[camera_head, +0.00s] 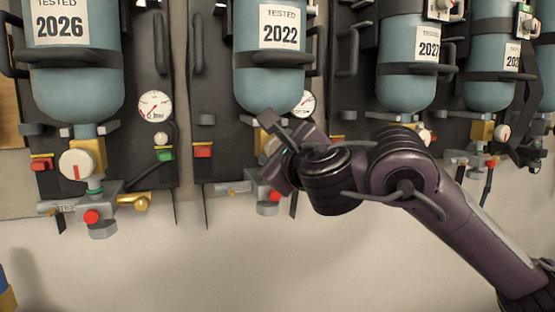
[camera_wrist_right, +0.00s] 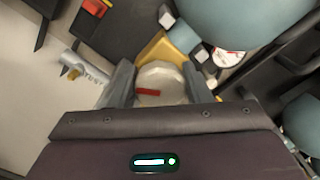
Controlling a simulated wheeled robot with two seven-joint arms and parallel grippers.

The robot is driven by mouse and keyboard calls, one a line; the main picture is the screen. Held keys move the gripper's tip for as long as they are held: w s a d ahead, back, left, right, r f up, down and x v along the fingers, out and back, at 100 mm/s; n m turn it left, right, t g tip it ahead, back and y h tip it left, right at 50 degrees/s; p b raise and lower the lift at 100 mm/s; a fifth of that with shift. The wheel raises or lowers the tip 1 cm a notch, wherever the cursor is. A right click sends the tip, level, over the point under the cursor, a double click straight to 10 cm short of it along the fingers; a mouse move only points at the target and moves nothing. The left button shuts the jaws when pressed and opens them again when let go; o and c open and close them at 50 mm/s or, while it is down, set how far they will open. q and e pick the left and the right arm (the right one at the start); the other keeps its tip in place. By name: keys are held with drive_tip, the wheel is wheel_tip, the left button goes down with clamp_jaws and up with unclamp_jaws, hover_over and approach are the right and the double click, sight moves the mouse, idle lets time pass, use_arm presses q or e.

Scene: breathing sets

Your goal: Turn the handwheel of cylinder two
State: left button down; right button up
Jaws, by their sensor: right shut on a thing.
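Cylinder two (camera_head: 270,82) is the second blue-grey cylinder from the left in the head view, labelled 2022. Its white round handwheel (camera_wrist_right: 165,76), with a red mark, sits between the two fingers of my right gripper (camera_head: 270,146) in the right wrist view. The fingers are shut on the handwheel, one on each side. The red mark lies nearly level across the wrist picture. In the head view my gripper and wrist hide most of this handwheel. A brass valve block (camera_wrist_right: 160,48) shows behind it. My left gripper is not in view.
Cylinder one (camera_head: 75,75), labelled 2026, hangs at left with its own handwheel (camera_head: 76,164). More cylinders hang at right, behind and above my right arm. A pressure gauge (camera_wrist_right: 228,57) is close to the gripped handwheel. The wall (camera_head: 200,265) below is clear.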

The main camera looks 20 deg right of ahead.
drive_tip(key=n+b, duration=0.1)
drive_tip(key=n, duration=0.1)
drive_tip(key=n+b, duration=0.1)
drive_tip(key=shift+f+n, duration=0.3)
drive_tip(key=shift+n, duration=0.1)
drive_tip(key=shift+n+b, duration=0.3)
drive_tip(key=shift+n, duration=0.6)
drive_tip(key=n, duration=0.2)
drive_tip(key=shift+n+b, duration=0.3)
drive_tip(key=shift+b, duration=0.1)
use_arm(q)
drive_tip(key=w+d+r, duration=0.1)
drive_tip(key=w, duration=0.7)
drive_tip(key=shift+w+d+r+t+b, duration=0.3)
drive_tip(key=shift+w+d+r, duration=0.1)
use_arm(e)
drive_tip(key=shift+n, duration=1.6)
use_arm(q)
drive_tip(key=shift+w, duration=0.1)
use_arm(e)
drive_tip(key=shift+r, duration=0.1)
drive_tip(key=o, duration=1)
